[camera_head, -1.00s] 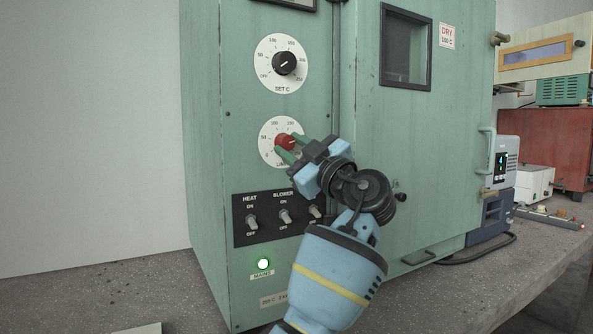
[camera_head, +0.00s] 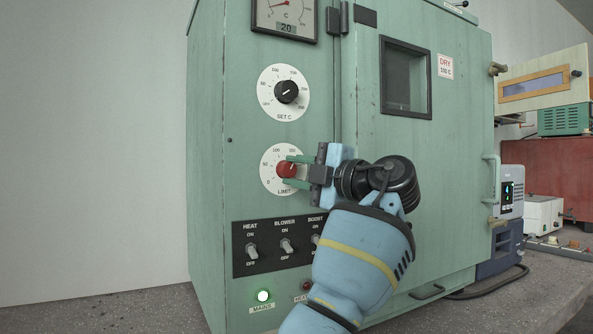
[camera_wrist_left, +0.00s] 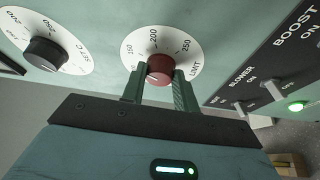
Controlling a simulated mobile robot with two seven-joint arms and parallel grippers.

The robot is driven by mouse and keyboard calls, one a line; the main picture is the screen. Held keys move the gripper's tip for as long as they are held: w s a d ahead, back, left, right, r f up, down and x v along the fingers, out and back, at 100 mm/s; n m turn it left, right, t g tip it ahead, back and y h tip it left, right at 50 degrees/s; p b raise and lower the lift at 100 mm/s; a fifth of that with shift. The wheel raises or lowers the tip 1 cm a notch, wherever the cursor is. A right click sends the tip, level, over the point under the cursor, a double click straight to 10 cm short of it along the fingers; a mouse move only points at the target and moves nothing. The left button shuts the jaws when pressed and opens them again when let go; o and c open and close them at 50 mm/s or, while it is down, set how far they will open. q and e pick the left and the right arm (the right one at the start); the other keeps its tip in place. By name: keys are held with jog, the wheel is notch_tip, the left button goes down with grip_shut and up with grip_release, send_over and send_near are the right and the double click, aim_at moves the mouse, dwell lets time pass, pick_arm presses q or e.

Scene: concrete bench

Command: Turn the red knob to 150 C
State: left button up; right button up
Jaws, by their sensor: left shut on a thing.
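The red knob (camera_head: 286,169) sits at the centre of the lower white dial (camera_head: 268,185), marked LIMIT, on the green oven's front panel. My left gripper (camera_head: 289,171) comes in from the right, roughly level. Its green fingers are shut on the knob, one above and one below in the head view. The wrist view shows the red knob (camera_wrist_left: 160,68) between the fingertips, with 150, 200 and 250 on the dial beyond it. A pale pointer mark shows on the knob, but I cannot tell its exact reading. My right gripper is not in view.
The black SET C knob (camera_head: 286,92) is above. Below, a black switch panel (camera_head: 262,262) carries HEAT, BLOWER and BOOST switches; my arm is close to BOOST. A gauge (camera_head: 284,14) is at the top. The oven door (camera_head: 440,150) is to the right.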

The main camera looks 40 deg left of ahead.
pick_arm(q)
jog(key=shift+n, duration=0.5)
jog(key=o, duration=1)
jog(key=shift+c, duration=0.2)
jog(key=d+p, duration=0.1)
jog(key=d, duration=0.7)
jog(key=shift+f, duration=0.2)
jog(key=shift+a, duration=0.1)
